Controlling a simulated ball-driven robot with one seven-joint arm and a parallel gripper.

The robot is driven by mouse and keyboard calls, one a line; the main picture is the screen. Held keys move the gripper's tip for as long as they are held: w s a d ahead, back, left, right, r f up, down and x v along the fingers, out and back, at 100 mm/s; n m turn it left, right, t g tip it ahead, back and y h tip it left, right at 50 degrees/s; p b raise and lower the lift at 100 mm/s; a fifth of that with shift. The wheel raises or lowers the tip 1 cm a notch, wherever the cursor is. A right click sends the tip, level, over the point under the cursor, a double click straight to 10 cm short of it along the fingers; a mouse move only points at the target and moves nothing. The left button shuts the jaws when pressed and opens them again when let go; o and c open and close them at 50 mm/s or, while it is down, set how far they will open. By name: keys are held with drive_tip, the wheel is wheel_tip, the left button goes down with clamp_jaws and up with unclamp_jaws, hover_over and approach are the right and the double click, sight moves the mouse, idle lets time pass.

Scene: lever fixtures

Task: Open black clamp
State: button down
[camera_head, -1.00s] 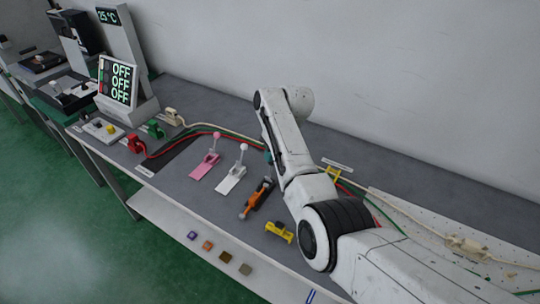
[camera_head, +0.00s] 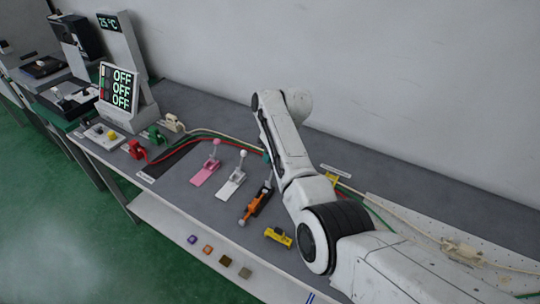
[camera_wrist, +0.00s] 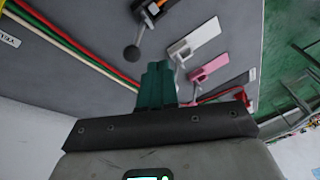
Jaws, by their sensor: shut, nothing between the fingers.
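The likely black clamp (camera_head: 257,204), with orange and dark parts, lies on the grey table right of the white clamp in the head view. In the wrist view, the orange-and-black clamp (camera_wrist: 151,12) is cut by the top edge, and a dark ball-ended handle reaches down from it. My gripper (camera_wrist: 157,66) has teal fingers that are together and empty. They are apart from the clamp in the wrist picture. In the head view, only a small teal bit of my gripper (camera_head: 266,156) shows beside my arm, just behind the clamp.
A white clamp (camera_head: 231,184) and a pink clamp (camera_head: 206,173) stand left of it. A yellow block (camera_head: 278,237) sits at the table's front edge. Red, green and cream cables (camera_head: 215,135) run along the table behind. A display panel (camera_head: 119,88) reads OFF.

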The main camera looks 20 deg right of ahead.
drive_tip(key=w+d+r+b, duration=0.1)
drive_tip(key=d+r, duration=0.5)
drive_tip(key=r, duration=0.3)
drive_tip(key=shift+w+d+r, duration=0.15)
drive_tip(key=shift+w+d, duration=0.1)
drive_tip(key=shift+w, duration=0.1)
